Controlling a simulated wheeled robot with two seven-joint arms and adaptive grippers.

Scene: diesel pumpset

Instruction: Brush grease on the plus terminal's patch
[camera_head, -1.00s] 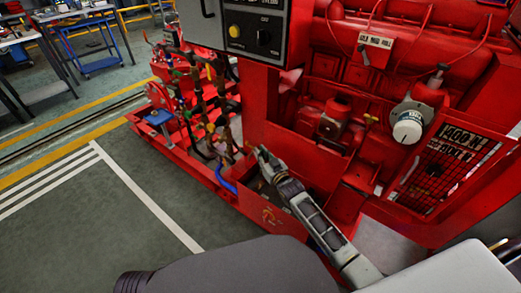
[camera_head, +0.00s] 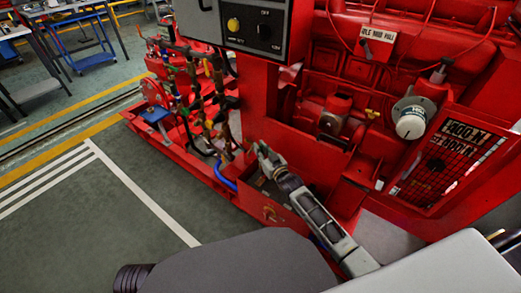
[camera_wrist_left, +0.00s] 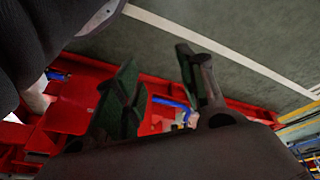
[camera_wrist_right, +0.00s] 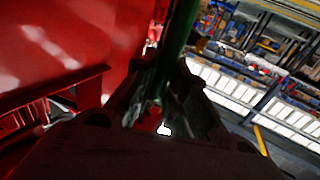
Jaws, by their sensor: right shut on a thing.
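The bristles and any grease cannot be made out.
A grey control box (camera_head: 235,25) hangs above the tray. Left of the tray are pipes and valves (camera_head: 198,95) and a blue hose (camera_head: 226,177). A white filter (camera_head: 411,121) and a mesh guard (camera_head: 440,165) are at right. The floor (camera_head: 110,220) at left is clear.

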